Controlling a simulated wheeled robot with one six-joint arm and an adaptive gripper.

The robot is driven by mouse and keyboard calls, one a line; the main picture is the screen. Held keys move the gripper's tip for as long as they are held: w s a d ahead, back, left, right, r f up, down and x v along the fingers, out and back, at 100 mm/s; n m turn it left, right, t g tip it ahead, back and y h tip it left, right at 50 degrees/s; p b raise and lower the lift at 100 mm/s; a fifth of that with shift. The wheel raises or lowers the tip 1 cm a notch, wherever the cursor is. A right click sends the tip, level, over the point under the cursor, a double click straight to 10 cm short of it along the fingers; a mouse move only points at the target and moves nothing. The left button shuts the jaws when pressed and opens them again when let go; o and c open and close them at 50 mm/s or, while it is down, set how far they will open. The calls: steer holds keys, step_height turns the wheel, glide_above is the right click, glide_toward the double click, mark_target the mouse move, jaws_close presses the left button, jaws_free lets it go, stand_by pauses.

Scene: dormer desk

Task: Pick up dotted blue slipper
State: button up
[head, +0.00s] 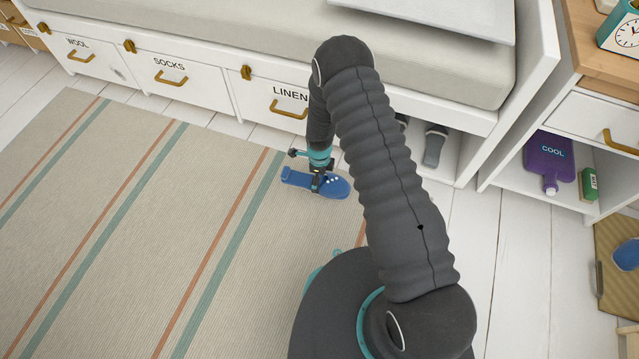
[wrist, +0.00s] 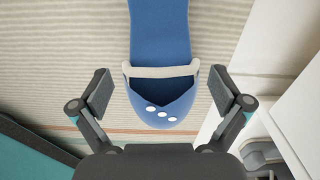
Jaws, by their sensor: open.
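The dotted blue slipper (head: 335,188) lies on the striped rug, near the rug's edge by the bench drawers. It has white dots on its toe and a pale band across the opening. In the wrist view the slipper (wrist: 160,45) runs from the top edge to between my fingers, with its toe toward my palm. My gripper (wrist: 162,92) is open, with one finger on each side of the toe part and a gap on both sides. In the head view my gripper (head: 317,182) is over the middle of the slipper and hides part of it.
The striped rug (head: 130,190) is clear on the left. A white bench with drawers (head: 190,85) stands behind the slipper. Grey shoes (head: 434,146) sit in its open cubby. Another blue item (head: 626,253) lies at the far right.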

steer(key=shift+f, duration=0.15)
steer(key=c, duration=1.3)
steer(key=shift+o, duration=0.2)
